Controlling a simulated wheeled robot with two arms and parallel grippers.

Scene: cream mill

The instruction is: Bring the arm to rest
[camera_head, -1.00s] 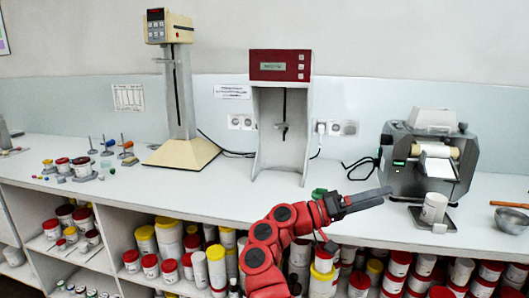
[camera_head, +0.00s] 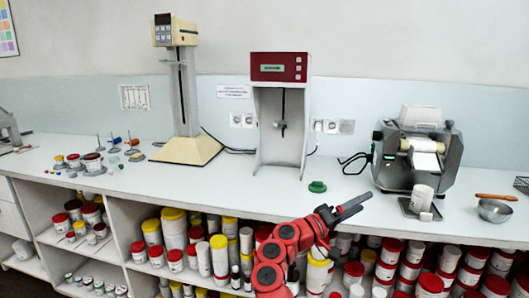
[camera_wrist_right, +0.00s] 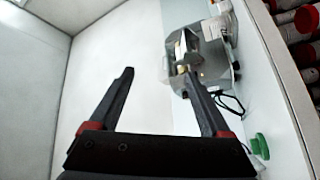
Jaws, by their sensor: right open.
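My right arm is red and black and reaches up in front of the counter (camera_head: 240,188) in the head view. My right gripper (camera_head: 352,207) points right and slightly up, in front of the counter's front edge. In the right wrist view its two dark fingers (camera_wrist_right: 165,98) are spread apart with nothing between them. My left gripper is not in view.
A mill with rollers (camera_head: 417,155) stands on the right of the counter, a white cup (camera_head: 421,199) before it. A small green object (camera_head: 317,187) lies near the gripper. A metal bowl (camera_head: 494,210) is far right. Shelves below hold several jars (camera_head: 173,228).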

